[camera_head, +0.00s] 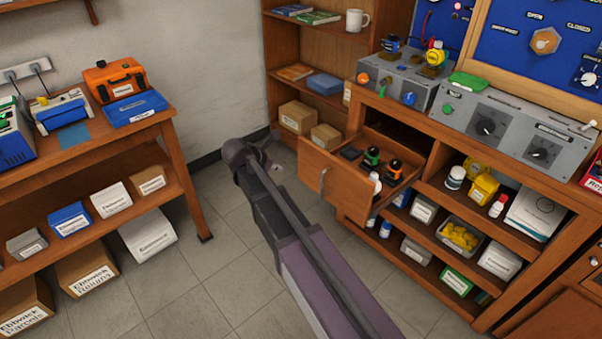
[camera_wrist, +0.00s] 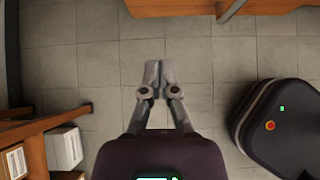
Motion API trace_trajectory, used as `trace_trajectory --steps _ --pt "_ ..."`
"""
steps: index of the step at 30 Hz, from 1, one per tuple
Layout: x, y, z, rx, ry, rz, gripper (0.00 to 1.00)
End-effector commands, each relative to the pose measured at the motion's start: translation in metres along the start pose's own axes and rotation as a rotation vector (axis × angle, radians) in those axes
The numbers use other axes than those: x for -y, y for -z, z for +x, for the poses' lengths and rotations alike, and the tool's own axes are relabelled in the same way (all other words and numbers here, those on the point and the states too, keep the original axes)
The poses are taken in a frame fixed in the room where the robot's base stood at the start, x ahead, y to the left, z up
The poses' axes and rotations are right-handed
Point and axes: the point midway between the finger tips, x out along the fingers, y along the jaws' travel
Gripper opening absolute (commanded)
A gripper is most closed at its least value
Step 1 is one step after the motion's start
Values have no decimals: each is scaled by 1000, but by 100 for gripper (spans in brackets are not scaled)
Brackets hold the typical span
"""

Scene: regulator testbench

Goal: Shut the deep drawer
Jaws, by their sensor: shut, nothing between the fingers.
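The deep drawer (camera_head: 335,184) stands pulled out of the wooden bench in the head view, with its front panel and pale handle facing left. Inside it are several black, orange and green-topped items and a white bottle. My gripper (camera_head: 270,147) is left of the drawer front, apart from it, out over the floor. In the wrist view my gripper (camera_wrist: 153,68) is shut and empty above the grey tiles. Wooden edges show at the top of that view; I cannot tell whether one is the drawer.
The bench (camera_head: 431,190) has open shelves of bottles and boxes right of the drawer. A bookcase (camera_head: 281,80) stands behind. A side table (camera_head: 178,145) with cases and boxes is at left. Tiled floor (camera_head: 215,265) lies clear between table and bench.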

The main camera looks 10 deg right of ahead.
Motion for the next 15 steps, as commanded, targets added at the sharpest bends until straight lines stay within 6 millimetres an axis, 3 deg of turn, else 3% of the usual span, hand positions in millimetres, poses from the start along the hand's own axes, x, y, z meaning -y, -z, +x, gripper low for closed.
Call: trace_trajectory --steps 15 --pt "1 0 7 -1 1 3 0"
